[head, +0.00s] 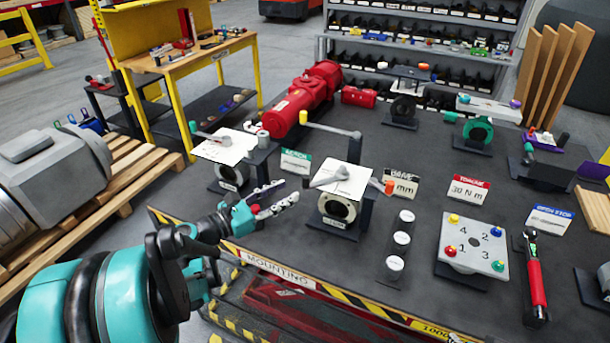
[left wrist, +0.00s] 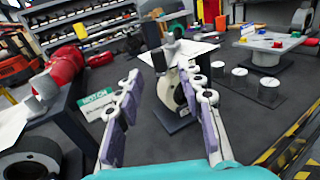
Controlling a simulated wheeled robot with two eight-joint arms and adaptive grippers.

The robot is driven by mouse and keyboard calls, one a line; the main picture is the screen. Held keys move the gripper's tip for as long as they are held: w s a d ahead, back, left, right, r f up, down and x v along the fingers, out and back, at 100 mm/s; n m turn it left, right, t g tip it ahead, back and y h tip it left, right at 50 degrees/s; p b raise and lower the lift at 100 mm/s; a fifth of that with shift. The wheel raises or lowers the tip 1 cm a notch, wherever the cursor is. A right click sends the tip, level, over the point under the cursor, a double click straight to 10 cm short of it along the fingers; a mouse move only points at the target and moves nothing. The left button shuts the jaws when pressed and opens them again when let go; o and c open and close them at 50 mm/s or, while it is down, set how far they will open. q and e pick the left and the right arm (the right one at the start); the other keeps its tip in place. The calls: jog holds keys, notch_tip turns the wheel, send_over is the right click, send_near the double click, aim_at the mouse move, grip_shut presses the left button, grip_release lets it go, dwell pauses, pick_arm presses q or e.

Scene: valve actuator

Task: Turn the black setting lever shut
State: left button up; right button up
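The middle valve (head: 337,207) stands near the table's front edge, with a white top plate (head: 352,183), a grey lever (head: 330,177) and an orange knob (head: 389,187). In the left wrist view a dark upright lever-like part (left wrist: 160,58) rises at this valve, beyond my fingers; I cannot tell if it is the black setting lever. My left gripper (head: 289,191) is just left of the valve, apart from it. In the left wrist view the left gripper (left wrist: 160,78) is open and empty, the valve showing between its fingers. My right gripper is not in view.
Another valve (head: 228,176) stands left behind, near a red actuator (head: 303,98). A black valve (head: 403,108) and a green valve (head: 477,130) stand farther back. White-topped cylinders (head: 401,240), a numbered plate (head: 474,247) and a red torque wrench (head: 535,275) lie to the right.

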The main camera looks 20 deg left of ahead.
aim_at(303, 181)
pick_arm(q)
jog(key=b+x, duration=0.1)
jog(key=x, duration=0.6)
jog(key=shift+w+r+b, duration=0.2)
jog(key=shift+w+b, duration=0.1)
jog(key=shift+b, duration=0.05)
jog(key=shift+c, duration=0.2)
grip_shut()
